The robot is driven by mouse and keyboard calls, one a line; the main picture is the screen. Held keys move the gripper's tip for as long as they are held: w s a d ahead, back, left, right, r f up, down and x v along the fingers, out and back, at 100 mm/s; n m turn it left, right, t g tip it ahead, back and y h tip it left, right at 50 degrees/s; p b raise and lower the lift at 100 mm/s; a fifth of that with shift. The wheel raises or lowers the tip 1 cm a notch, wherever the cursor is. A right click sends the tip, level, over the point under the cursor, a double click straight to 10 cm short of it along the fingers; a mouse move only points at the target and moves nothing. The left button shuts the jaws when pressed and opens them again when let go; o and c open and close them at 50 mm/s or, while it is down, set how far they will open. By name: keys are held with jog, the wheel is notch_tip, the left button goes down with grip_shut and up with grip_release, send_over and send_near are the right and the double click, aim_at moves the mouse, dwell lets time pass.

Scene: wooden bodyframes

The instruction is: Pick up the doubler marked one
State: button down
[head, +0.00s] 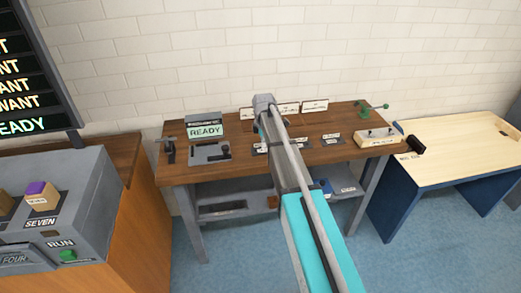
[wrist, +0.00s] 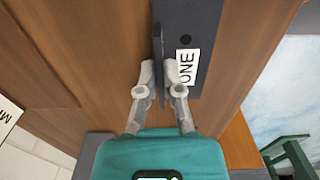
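In the wrist view, a thin dark upright plate (wrist: 158,42) stands beside a dark grey block (wrist: 203,30) with a white label reading ONE (wrist: 187,66). I cannot tell whether the plate or the block is the doubler. My gripper (wrist: 162,72) has its two pale fingers on either side of the thin plate. The left finger is close against it, and a small gap shows at the right finger. In the head view my arm hides the fingers and the plate; small labelled items (head: 332,138) show on the brown bench (head: 350,120).
A READY display (head: 205,131) and a grey lever fixture (head: 210,152) stand on the bench's left. A green-jointed device (head: 374,108) and a pale block (head: 378,138) are at its right. White signs (head: 315,105) stand at the back. A pale table (head: 470,140) is to the right.

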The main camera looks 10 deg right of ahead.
jog(key=shift+r, duration=0.15)
dwell(0.5)
notch_tip(320, 180, up, 3)
jog(key=p, duration=0.3)
jog(key=s+d+r+p, duration=0.1)
jog(key=s+r+p, duration=0.8)
jog(key=s, duration=0.5)
jog(key=shift+d+r+p, duration=0.2)
jog(key=shift+r+p, duration=0.15)
jog(key=shift+p, duration=0.2)
jog(key=shift+r, duration=0.1)
notch_tip(320, 180, up, 6)
jog(key=p, duration=0.6)
dwell(0.6)
